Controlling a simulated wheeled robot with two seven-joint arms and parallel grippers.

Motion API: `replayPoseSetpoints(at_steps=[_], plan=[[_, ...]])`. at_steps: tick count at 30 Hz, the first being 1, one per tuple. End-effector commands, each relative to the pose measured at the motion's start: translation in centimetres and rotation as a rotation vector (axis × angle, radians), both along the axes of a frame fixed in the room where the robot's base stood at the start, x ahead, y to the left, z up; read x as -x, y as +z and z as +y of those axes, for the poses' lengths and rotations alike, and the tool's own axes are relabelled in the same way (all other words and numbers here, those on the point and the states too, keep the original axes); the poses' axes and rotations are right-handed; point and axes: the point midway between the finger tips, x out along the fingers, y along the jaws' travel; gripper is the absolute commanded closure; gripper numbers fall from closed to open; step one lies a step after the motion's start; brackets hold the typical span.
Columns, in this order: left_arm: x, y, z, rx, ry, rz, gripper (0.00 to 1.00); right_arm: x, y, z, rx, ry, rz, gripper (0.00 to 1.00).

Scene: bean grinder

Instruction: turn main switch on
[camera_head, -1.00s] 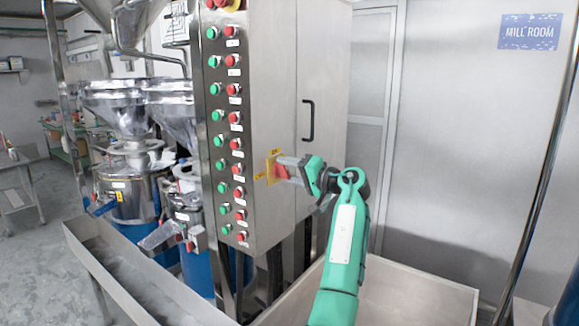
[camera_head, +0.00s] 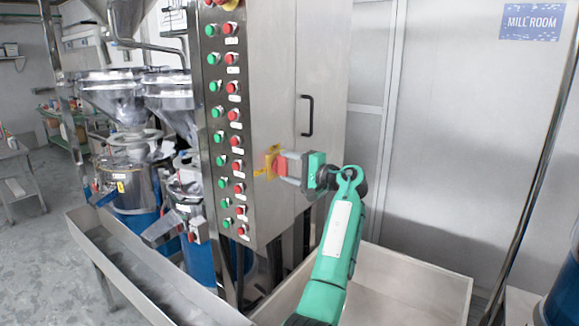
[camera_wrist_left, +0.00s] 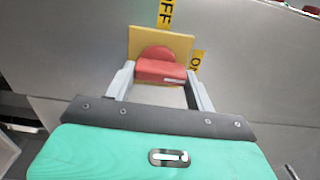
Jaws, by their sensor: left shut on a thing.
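The main switch is a red handle (camera_head: 283,165) on a yellow plate (camera_head: 270,161) on the front of the steel cabinet. In the left wrist view, the red handle (camera_wrist_left: 160,69) sits between my fingertips, with the yellow plate (camera_wrist_left: 178,42) behind it. An "OFF" label (camera_wrist_left: 166,13) shows above the plate and an "ON" label (camera_wrist_left: 196,60) to its right. My left gripper (camera_head: 287,166) is shut on the red handle, with a finger on each side. My right gripper is not in view.
The steel cabinet (camera_head: 277,95) has rows of green and red buttons (camera_head: 235,115) left of the switch and a black door handle (camera_head: 307,115) above right. A steel trough (camera_head: 415,285) lies below my arm. Steel hoppers (camera_head: 118,98) stand at the left.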

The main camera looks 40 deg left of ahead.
Motion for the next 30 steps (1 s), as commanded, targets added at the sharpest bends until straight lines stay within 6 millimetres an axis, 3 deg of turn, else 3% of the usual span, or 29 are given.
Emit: replayPoseSetpoints(at_steps=[8,9,12,23,30], plan=[[-0.1,0.1,0.0,-0.002,-0.002,0.002,0.68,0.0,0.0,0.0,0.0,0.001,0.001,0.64],[0.0,0.1,0.0,-0.002,-0.002,0.002,0.44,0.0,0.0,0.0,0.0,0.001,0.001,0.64],[0.0,0.1,0.0,-0.002,-0.002,0.002,0.24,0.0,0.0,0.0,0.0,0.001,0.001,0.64],[-0.1,-0.1,-0.4,-0.001,-0.001,0.001,0.24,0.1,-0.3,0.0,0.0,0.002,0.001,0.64],[-0.6,-0.4,-4.5,-0.001,-0.005,0.0,0.24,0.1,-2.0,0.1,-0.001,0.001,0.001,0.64]])
